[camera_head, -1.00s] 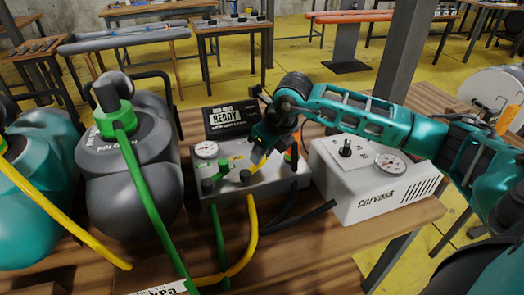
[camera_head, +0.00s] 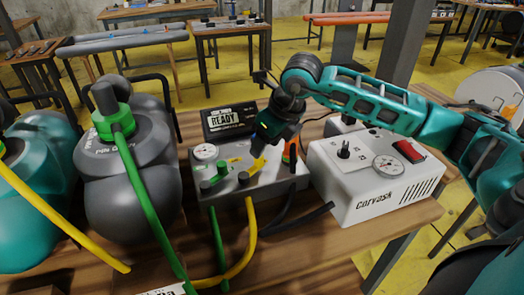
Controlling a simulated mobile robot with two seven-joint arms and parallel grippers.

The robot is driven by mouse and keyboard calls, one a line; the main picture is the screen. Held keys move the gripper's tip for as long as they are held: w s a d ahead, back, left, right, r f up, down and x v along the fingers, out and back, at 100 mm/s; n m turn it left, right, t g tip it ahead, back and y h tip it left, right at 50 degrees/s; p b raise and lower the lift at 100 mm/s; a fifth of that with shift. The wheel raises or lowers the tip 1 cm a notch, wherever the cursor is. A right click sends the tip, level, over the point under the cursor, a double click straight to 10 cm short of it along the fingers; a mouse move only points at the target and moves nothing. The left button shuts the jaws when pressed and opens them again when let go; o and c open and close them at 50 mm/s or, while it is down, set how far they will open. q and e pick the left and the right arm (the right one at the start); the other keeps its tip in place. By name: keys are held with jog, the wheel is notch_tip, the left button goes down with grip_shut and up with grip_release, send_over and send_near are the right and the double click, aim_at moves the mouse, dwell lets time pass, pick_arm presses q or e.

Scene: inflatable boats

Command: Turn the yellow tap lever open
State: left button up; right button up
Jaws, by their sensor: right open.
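The yellow tap lever (camera_head: 258,164) sits on top of the grey tap box (camera_head: 281,184), right of the green tap lever (camera_head: 222,169). My right gripper (camera_head: 262,148) points down over the yellow lever from behind and is open. Its fingertips are close to the lever's upper end, and they are too small and dark to tell whether they touch it. Part of the lever is hidden by the gripper. My left gripper is not in view.
An orange-handled part (camera_head: 291,152) stands just right of my right gripper. A white Corvask box (camera_head: 372,183) with a red switch is to the right. A READY display (camera_head: 226,120) stands behind the tap box.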

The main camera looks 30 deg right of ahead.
jog(key=v, duration=0.8)
dwell(0.4)
